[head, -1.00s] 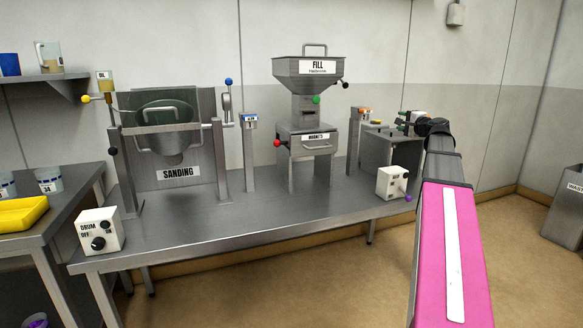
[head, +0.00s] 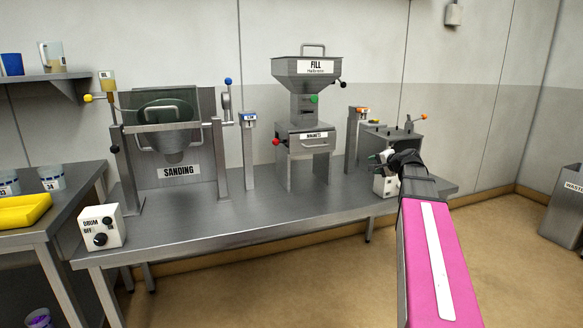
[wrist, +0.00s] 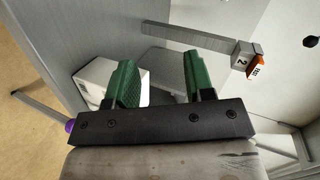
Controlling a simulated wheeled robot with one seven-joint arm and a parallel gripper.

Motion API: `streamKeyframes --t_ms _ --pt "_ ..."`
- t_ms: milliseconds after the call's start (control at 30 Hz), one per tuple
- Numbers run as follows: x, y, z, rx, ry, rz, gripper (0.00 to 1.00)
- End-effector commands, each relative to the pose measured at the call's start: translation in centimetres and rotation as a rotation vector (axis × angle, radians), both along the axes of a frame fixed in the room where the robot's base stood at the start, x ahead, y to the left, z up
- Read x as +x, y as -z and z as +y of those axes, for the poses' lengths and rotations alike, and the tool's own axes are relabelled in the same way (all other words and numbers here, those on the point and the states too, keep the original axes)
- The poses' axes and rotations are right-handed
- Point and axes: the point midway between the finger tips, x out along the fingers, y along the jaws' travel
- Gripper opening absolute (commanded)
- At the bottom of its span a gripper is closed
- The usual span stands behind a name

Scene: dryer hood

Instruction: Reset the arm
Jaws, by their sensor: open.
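My gripper (head: 379,158) is at the right end of the long steel bench (head: 280,213), in front of a white control box (head: 385,186) that it partly hides. In the wrist view my gripper (wrist: 160,68) has its two green fingers apart with nothing between them. The white box (wrist: 98,78) shows beside and behind the left finger there. My pink arm reaches in from the lower right of the head view.
The SANDING drum (head: 166,135), the FILL hopper (head: 309,72) and a drum switch box (head: 101,227) stand on the bench. A post with an orange top (head: 358,112) stands behind my gripper. A waste bin (head: 564,212) is far right. Floor is clear at right.

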Motion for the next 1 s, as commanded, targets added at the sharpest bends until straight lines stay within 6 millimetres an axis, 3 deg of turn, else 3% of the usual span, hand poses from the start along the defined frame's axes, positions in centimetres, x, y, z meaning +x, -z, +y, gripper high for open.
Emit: streamKeyframes --t_ms 33,100,300,467,600,800,1000 --pt "-1.2 2.9 1.8 -0.049 -0.035 0.043 0.49" --pt "-2.7 6.7 3.9 -0.128 -0.087 0.107 0.49" --pt "-8.2 16.8 9.0 -0.357 -0.25 0.283 0.49" --pt "-13.3 23.4 11.9 -0.529 -0.386 0.411 0.49" --pt "-18.7 28.7 13.7 -0.69 -0.522 0.531 0.49" --pt "-25.3 33.6 14.8 -0.886 -0.69 0.67 0.49" --pt "-28.1 35.3 14.9 -0.979 -0.767 0.733 0.49"
